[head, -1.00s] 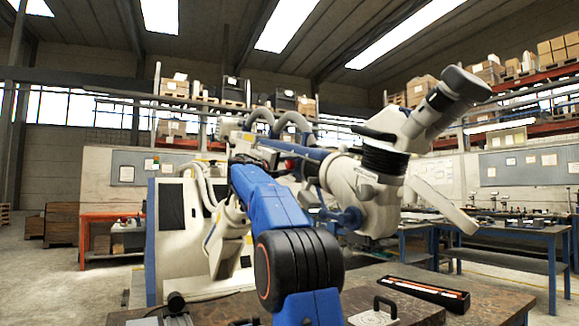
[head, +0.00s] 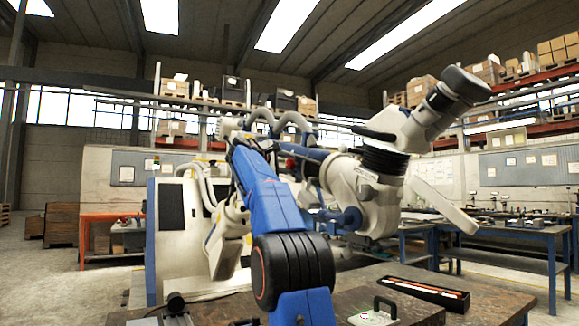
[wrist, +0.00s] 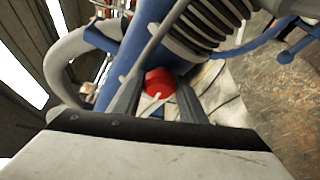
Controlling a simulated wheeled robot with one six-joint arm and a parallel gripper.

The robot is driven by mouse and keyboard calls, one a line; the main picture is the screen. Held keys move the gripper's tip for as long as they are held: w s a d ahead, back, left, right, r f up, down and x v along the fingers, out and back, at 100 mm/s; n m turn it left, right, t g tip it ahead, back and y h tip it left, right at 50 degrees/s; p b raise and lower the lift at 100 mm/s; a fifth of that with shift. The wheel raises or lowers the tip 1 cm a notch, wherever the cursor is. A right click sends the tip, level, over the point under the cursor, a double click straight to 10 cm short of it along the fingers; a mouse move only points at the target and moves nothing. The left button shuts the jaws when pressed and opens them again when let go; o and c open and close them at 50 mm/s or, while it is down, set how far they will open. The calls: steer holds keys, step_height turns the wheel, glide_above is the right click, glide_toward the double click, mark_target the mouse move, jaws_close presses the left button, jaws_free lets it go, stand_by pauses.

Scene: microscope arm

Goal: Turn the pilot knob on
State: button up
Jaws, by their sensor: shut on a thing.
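A red knob (wrist: 160,83) with a white pointer mark shows in the wrist view, beside the blue microscope arm. The two dark fingers of my gripper (wrist: 158,97) stand on either side of it and are shut on it. The knob's lower part and the exact contact are partly hidden by the gripper. In the head view the large white and blue microscope (head: 370,190) stands behind the table. A small red spot near its blue arm may be the knob. My blue arm reaches up toward that place and hides the gripper there.
A ribbed dark part (wrist: 205,25) and a grey curved tube (wrist: 65,70) lie close to my gripper. Workbenches and shelves stand behind.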

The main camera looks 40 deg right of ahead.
stand_by(0.4)
steer(key=o, duration=1)
steer(key=a, duration=0.5)
steer(key=s+a, duration=0.1)
steer(key=a, duration=0.5)
steer(key=s+a+r, duration=0.1)
steer(key=a, duration=0.5)
steer(key=shift+s+a+r, duration=0.1)
steer(key=shift+s, duration=0.15)
